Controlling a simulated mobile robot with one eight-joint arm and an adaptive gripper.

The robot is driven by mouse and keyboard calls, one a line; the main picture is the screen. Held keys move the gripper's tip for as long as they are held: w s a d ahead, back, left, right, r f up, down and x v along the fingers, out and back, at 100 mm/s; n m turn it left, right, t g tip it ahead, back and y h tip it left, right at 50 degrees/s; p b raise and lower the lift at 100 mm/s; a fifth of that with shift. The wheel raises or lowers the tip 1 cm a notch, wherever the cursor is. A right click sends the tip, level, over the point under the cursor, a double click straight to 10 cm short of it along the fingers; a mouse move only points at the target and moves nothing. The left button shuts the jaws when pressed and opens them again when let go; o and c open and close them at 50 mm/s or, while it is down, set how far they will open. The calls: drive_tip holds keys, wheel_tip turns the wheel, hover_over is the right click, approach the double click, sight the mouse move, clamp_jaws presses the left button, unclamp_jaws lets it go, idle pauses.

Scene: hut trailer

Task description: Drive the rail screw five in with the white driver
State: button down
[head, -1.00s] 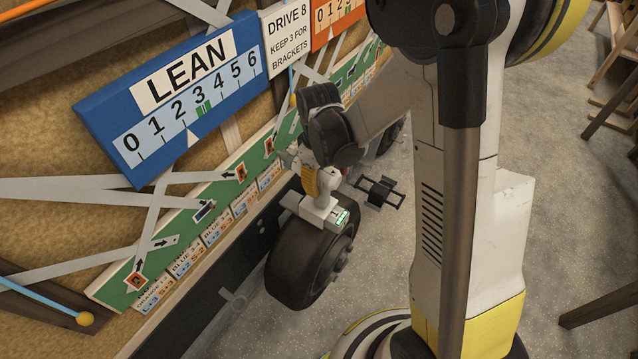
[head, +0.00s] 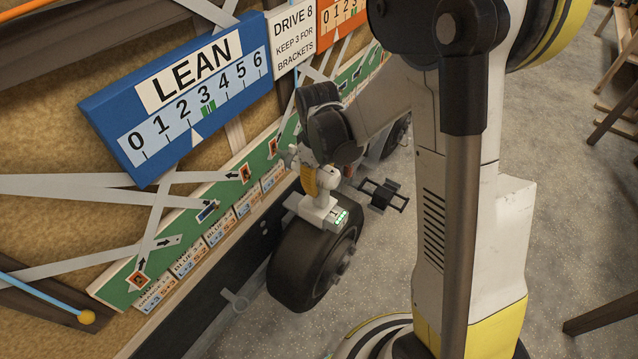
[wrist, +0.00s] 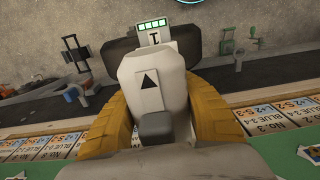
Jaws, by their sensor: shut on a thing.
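The white driver (head: 319,205) is upright over the black wheel, held in my gripper (head: 310,180). In the wrist view, the driver (wrist: 152,75) fills the middle, with a black triangle on its body and a lit green display on its base. Yellow-brown finger pads of my gripper (wrist: 155,115) press on both its sides. The green rail strip (head: 180,230) runs along the trailer wall, with small orange and blue marked spots and arrows. The driver's nose is close to this strip in the head view. The driver's tip and rail screw five cannot be made out.
A blue LEAN gauge (head: 175,95) hangs on the wall above the strip, its green mark near 3. A white sign (head: 293,40) reads DRIVE 8, KEEP 3 FOR BRACKETS. A black wheel (head: 312,265) stands below the driver.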

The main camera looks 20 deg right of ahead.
drive_tip(key=shift+w+a, duration=0.3)
drive_tip(key=shift+w, duration=0.15)
idle(1.0)
drive_tip(key=shift+s, duration=0.15)
drive_tip(key=shift+s+d+b, duration=0.3)
drive_tip(key=shift+s+d, duration=0.7)
drive_tip(key=shift+s, duration=0.15)
drive_tip(key=d, duration=0.7)
drive_tip(key=shift+w+d+b, duration=0.4)
drive_tip(key=shift+w+b, duration=0.05)
